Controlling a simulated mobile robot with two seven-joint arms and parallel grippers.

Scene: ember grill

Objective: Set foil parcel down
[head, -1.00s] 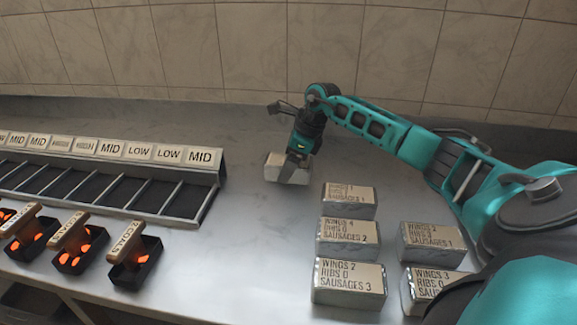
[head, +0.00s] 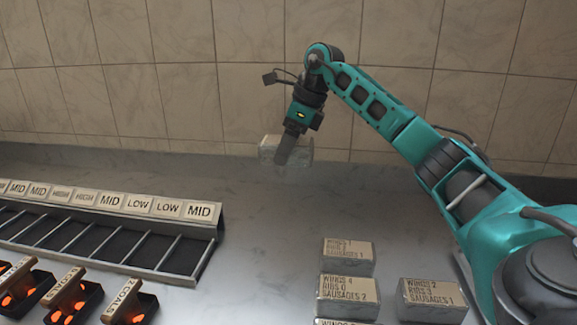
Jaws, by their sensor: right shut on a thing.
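My right gripper (head: 286,155) points down and is shut on a silvery foil parcel (head: 303,150). The parcel shows near the line where the counter meets the tiled wall, and the fingers hide part of it. I cannot tell how far it is above the counter. My left gripper is not in view.
A slotted grill rack (head: 205,255) with HIGH, MID and LOW signs (head: 199,210) stands at the left. Coal boxes with wooden handles (head: 122,300) glow in front of it. The grey counter (head: 265,240) between rack and parcels is clear.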

